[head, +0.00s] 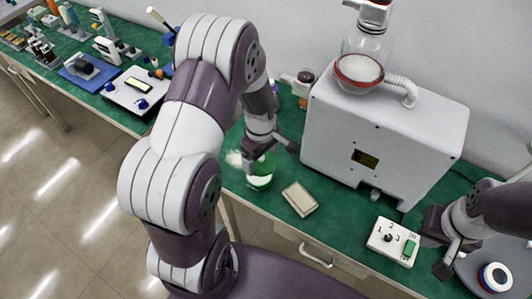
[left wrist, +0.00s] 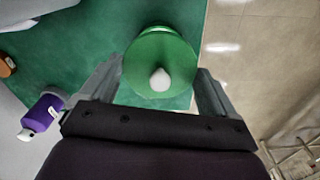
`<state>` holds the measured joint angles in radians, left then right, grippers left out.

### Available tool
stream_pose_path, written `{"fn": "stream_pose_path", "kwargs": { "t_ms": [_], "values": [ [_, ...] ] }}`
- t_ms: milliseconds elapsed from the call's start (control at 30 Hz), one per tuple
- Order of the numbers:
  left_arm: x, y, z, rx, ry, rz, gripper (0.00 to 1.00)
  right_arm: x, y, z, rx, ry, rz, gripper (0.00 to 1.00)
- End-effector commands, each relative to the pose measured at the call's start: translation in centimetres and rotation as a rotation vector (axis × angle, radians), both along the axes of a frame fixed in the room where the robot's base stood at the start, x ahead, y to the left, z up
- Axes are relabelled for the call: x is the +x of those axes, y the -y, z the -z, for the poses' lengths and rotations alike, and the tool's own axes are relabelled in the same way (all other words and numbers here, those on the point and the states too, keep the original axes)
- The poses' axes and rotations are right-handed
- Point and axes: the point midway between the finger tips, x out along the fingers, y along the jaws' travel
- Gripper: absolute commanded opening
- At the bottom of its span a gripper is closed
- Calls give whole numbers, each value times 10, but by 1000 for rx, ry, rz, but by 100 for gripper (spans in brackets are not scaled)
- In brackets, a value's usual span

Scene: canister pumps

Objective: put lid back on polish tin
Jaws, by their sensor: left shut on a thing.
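My left gripper (head: 268,152) is shut on a round green piece (head: 262,172) at the table's front edge. In the left wrist view the green piece (left wrist: 160,62) is a disc with a white knob at its centre, between the two fingers. I cannot tell whether it is the lid alone or sits on a tin. My right gripper (head: 450,256) is at the right, beside a grey round plate and the control box; its finger opening is unclear. A small round white, blue and red object (head: 495,277) lies on the plate; I cannot tell if it is the tin.
A large white machine (head: 385,130) with a glass canister stands behind. A beige block (head: 300,198) and a white control box (head: 393,241) with a green switch lie in front of it. A purple bottle (left wrist: 42,112) shows in the left wrist view. Instruments crowd the far left.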

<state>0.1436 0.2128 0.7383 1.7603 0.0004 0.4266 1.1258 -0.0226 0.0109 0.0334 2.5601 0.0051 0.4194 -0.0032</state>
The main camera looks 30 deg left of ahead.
Motion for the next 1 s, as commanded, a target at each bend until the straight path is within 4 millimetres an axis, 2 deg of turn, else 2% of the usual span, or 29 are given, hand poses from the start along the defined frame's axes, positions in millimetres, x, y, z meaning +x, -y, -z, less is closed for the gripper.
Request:
{"fn": "stream_pose_path", "kwargs": {
  "t_ms": [167, 467, 667, 1000],
  "values": [
    [1, 0, 13, -1, -1, 2, 61, 0, 0, 12, 0, 0, 0, 0],
    [0, 0, 49, -1, -1, 2, 61, 0, -1, 48, 0, 0, 0, 0],
    [1, -1, 63, 0, -1, 2, 61, 0, -1, 54, 0, 0, 0, 0],
    [1, -1, 63, 0, -1, 2, 61, 0, -1, 53, 0, 0, 0, 0]
  ]
}}
